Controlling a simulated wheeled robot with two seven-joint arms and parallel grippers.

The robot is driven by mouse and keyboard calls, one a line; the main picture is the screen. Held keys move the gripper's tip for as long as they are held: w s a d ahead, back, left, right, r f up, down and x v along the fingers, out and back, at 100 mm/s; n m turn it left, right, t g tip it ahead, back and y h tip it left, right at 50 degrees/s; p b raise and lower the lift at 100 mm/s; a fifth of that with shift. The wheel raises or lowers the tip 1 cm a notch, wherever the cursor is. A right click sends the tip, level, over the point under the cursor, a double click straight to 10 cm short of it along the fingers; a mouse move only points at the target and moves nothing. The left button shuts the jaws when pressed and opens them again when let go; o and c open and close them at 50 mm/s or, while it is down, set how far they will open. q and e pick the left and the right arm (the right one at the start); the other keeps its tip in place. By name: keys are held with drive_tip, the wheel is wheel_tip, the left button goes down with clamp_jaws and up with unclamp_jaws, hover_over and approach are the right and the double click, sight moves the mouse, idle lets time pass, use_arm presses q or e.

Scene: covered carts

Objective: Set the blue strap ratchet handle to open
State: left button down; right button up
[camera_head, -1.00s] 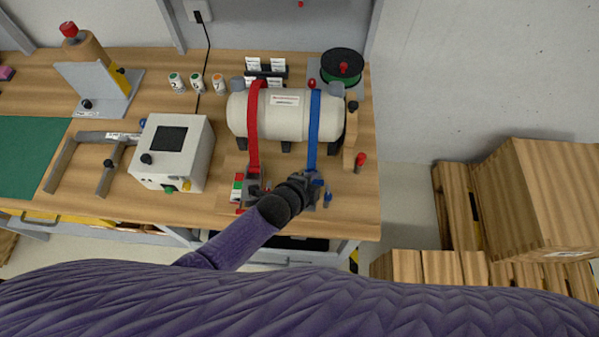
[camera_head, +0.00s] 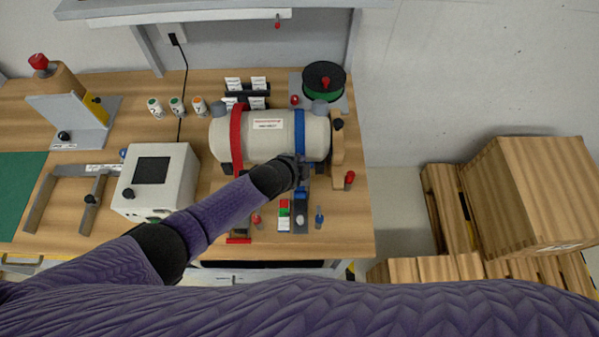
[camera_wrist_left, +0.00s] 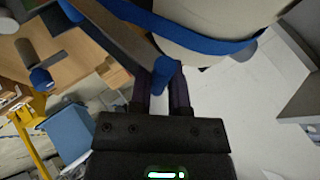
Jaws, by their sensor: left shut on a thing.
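The white tank (camera_head: 275,150) lies on its side on the workbench, with the blue strap (camera_head: 299,122) around its right part. The blue strap also crosses the top of the left wrist view (camera_wrist_left: 200,42). My left gripper (camera_head: 299,166) is in front of the tank at the blue strap. In the left wrist view, its dark fingers (camera_wrist_left: 163,90) are shut on the blue end of the ratchet handle (camera_wrist_left: 162,73). The blue ratchet's lower part (camera_head: 302,193) shows just below the gripper; the gripper hides the rest. My right gripper is not in view.
The red strap (camera_head: 236,135) circles the tank's left part. A red knob (camera_head: 349,180) and a blue-topped peg (camera_head: 319,217) stand close by. A white box with a dark screen (camera_head: 158,182) is left of my forearm. Wooden crates (camera_head: 530,195) stand right of the bench.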

use_arm(q)
drive_tip(key=shift+w+f+b, duration=0.1)
drive_tip(key=shift+w+b, duration=0.2)
drive_tip(key=shift+w, duration=0.3)
drive_tip(key=c, duration=0.9)
unclamp_jaws()
drive_tip(key=shift+s+r, duration=0.2)
drive_tip(key=shift+r, duration=0.05)
drive_tip(key=p+v, duration=0.5)
drive_tip(key=v, duration=0.4)
drive_tip(key=shift+s+a+r, duration=0.1)
drive_tip(key=shift+a, duration=0.05)
